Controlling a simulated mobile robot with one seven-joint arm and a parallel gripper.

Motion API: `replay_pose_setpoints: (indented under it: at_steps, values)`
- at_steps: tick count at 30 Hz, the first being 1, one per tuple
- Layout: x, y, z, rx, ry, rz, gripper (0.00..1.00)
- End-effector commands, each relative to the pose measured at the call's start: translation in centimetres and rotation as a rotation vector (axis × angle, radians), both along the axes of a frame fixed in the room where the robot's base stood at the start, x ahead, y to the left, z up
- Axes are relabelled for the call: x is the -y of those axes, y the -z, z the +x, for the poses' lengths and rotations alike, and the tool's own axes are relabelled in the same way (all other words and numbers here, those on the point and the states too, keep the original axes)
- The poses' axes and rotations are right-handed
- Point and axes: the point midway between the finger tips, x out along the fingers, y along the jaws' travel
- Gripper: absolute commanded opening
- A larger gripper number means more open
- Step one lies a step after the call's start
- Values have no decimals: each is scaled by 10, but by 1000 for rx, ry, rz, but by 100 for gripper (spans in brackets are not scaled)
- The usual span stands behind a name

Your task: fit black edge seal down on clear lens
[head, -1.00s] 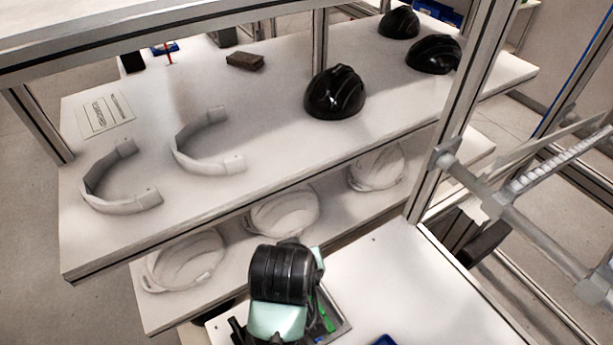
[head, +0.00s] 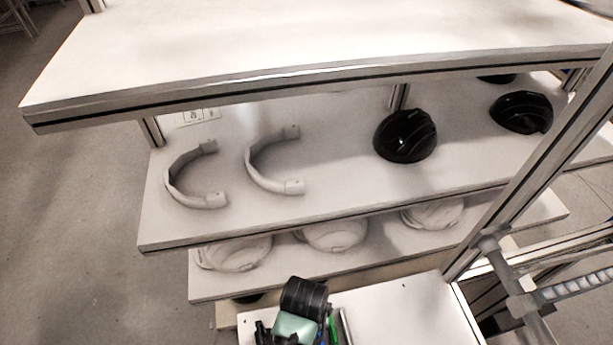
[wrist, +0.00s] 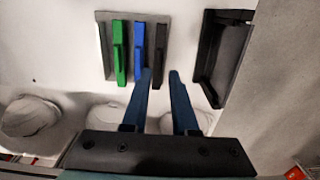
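The black edge seal (wrist: 160,45) stands in a grey holder (wrist: 103,45) in the wrist view, right of a blue strip and a green strip. My gripper (wrist: 161,74) has two blue fingers, apart from each other, pointing toward the lower end of the black seal. The seal's end shows between the fingertips; I cannot tell how far they are from it. A dark frame (wrist: 205,70) stands to the right, around a grey area; I cannot make out a clear lens there. In the head view my arm hides the gripper and most of the holder.
The green strip (wrist: 118,50) and blue strip (wrist: 138,50) stand close beside the black one. In the head view, shelves hold white curved bands (head: 275,165), black helmet shells (head: 405,137) and white shells (head: 235,252). A metal post (head: 540,165) rises at the right. The white worktop (head: 410,310) has bare room.

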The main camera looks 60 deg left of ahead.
Motion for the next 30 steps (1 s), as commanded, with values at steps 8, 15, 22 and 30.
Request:
replay_pose_setpoints:
  at_steps: [8,15,22,30]
  values:
    - [1,18,0,-2,1,-1,27]
    - [1,48,1,0,0,-1,27]
    - [1,58,2,2,1,1,27]
    - [1,58,2,2,1,1,5]
